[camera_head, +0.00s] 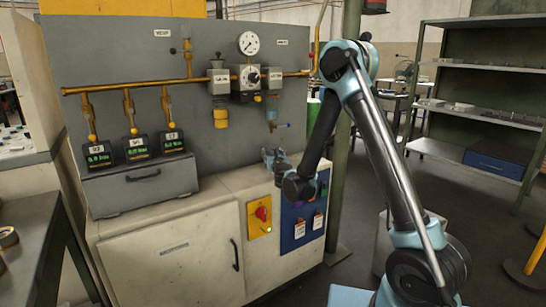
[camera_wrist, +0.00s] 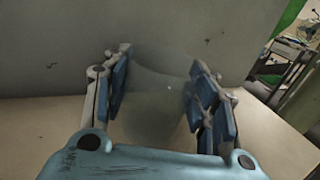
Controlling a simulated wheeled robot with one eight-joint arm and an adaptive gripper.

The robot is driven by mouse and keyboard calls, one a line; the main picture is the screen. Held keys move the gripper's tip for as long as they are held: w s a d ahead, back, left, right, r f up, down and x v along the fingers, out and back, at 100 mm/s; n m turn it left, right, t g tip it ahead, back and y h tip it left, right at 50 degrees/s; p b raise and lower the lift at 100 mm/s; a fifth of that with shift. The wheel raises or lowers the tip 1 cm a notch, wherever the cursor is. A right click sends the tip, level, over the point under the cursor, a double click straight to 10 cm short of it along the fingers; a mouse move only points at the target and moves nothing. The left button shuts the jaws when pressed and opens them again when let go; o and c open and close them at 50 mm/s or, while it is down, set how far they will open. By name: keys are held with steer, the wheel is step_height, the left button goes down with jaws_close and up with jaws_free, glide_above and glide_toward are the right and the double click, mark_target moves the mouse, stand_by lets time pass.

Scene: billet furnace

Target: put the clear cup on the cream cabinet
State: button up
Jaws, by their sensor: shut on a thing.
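The clear cup (camera_wrist: 158,98) is between the blue pads of my gripper (camera_wrist: 160,82) in the wrist view. It is faint and see-through, and its base is hard to make out. My gripper is shut on it. In the head view my gripper (camera_head: 272,157) is at the right part of the top of the cream cabinet (camera_head: 170,267), close to the grey back panel. The cup cannot be made out there. The cream top (camera_wrist: 45,125) spreads around the gripper in the wrist view. I cannot tell whether the cup touches it.
The grey panel (camera_head: 120,50) with brass pipes and a gauge (camera_head: 249,43) rises behind the cabinet. A grey box with a handle (camera_head: 140,184) fills the left of the top. The top between box and gripper is clear. A green post (camera_head: 341,170) stands right.

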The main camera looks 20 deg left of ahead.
steer(key=shift+f, duration=0.1)
steer(key=o, duration=1.1)
steer(key=shift+c, duration=0.2)
